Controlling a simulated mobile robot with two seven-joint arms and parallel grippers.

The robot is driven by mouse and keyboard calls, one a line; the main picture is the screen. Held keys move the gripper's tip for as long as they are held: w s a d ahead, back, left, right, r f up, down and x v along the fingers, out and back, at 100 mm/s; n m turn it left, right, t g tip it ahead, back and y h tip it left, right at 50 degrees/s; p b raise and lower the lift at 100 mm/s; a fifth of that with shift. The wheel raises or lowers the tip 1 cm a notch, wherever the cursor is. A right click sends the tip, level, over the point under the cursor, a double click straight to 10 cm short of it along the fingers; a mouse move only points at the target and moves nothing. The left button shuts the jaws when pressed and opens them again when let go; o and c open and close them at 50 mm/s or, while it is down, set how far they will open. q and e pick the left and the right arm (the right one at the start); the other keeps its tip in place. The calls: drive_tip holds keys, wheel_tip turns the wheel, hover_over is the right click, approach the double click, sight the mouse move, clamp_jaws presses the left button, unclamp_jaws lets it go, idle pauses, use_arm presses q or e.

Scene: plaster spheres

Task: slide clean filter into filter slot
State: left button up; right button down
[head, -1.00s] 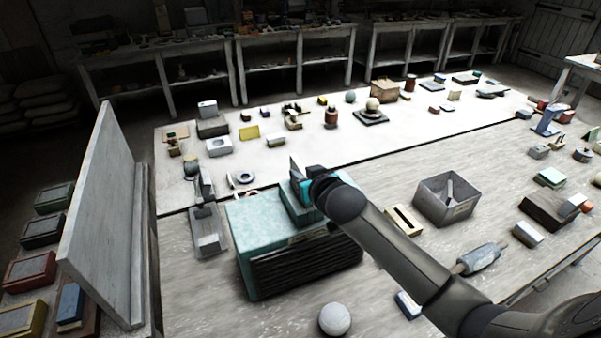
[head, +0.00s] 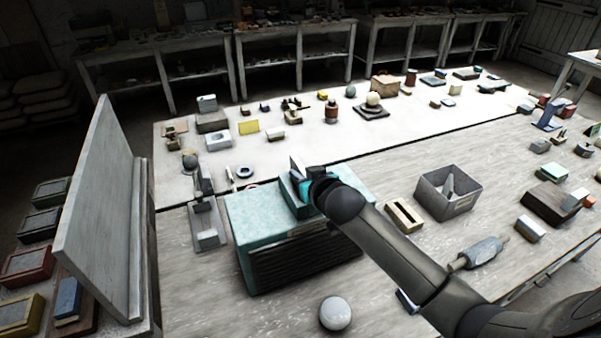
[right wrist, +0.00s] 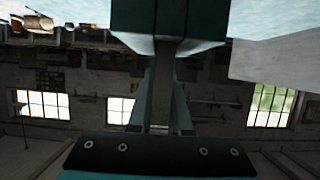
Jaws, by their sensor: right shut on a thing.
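A teal box (head: 262,215) with a dark louvred front (head: 300,262) stands on the table. A smaller teal block (head: 297,203) sits at its top, partly hidden by my right gripper (head: 308,187). In the right wrist view my right gripper (right wrist: 167,85) points at this teal block (right wrist: 170,22); its fingers are together there and appear shut on it. A pale flat piece (head: 296,164) shows just behind the gripper; a grey slab (right wrist: 280,58) is at the right of the wrist view. I cannot tell which piece is the filter, nor see a slot opening. My left gripper is out of view.
A grey metal bin (head: 447,207) and a slotted wooden block (head: 404,216) stand right of the box. A white sphere (head: 335,313) lies in front. A tall grey panel (head: 105,215) rises at the left.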

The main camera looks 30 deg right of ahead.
sight(296, 159)
drive_tip(key=c, duration=0.8)
unclamp_jaws()
drive_tip(key=shift+f, duration=0.1)
drive_tip(key=shift+o, duration=0.2)
drive_tip(key=shift+r+p, duration=2.05)
drive_tip(key=shift+p, duration=0.05)
drive_tip(key=shift+f, duration=0.1)
